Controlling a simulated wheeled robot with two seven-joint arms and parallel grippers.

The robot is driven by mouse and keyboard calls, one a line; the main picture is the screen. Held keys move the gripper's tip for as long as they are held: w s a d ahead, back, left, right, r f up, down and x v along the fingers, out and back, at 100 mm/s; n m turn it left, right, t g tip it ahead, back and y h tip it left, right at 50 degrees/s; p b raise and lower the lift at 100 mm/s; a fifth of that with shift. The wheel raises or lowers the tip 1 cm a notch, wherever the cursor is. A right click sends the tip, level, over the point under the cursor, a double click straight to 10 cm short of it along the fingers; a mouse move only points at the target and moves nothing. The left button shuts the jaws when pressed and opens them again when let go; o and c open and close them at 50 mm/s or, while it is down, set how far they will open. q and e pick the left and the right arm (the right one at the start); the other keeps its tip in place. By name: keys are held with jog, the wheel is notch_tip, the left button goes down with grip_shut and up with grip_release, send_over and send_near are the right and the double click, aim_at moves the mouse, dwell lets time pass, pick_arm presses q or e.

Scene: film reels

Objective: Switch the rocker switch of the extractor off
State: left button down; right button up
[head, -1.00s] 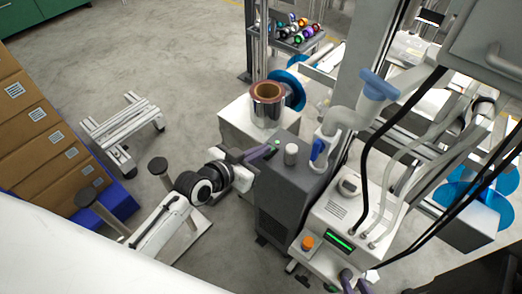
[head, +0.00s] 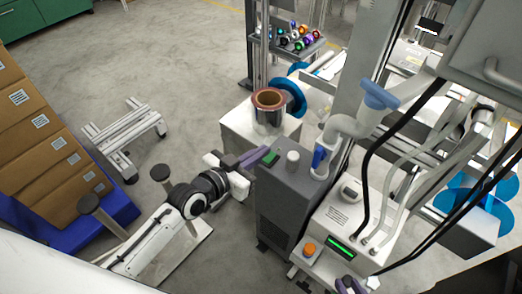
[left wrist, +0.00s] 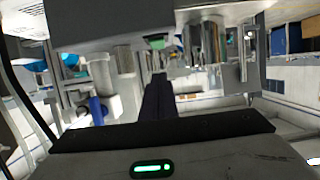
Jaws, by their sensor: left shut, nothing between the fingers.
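The extractor is the dark grey cabinet (head: 288,200) in the middle of the head view. Its green rocker switch (head: 270,157) is on the top, near the left edge, partly hidden by my fingers. The switch also shows in the left wrist view (left wrist: 157,43), just beyond my fingertips. My left gripper (head: 266,151) is shut and empty, its purple fingers reaching in from the left at the switch. I cannot tell whether they touch it. My right gripper (head: 346,284) shows only partly at the bottom edge, and its jaws cannot be read.
A white knob (head: 292,160) and a hose with a blue valve (head: 319,158) stand on the extractor. Cartons (head: 45,150) are at left.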

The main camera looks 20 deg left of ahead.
pick_arm(q)
jog(key=s+a, duration=0.4)
jog(key=s, duration=0.5)
jog(key=shift+r, duration=0.15)
jog(key=s+d+f+n+g+y, duration=0.1)
jog(key=s+f+n+g+y, duration=0.1)
jog(key=s+f, duration=1.1)
jog(key=s+g+y, duration=0.1)
jog(key=g, duration=0.1)
jog(key=shift+s+d+f+n+g, duration=0.25)
jog(key=shift+d+f+n+g, duration=0.05)
jog(key=shift+d+g, duration=0.1)
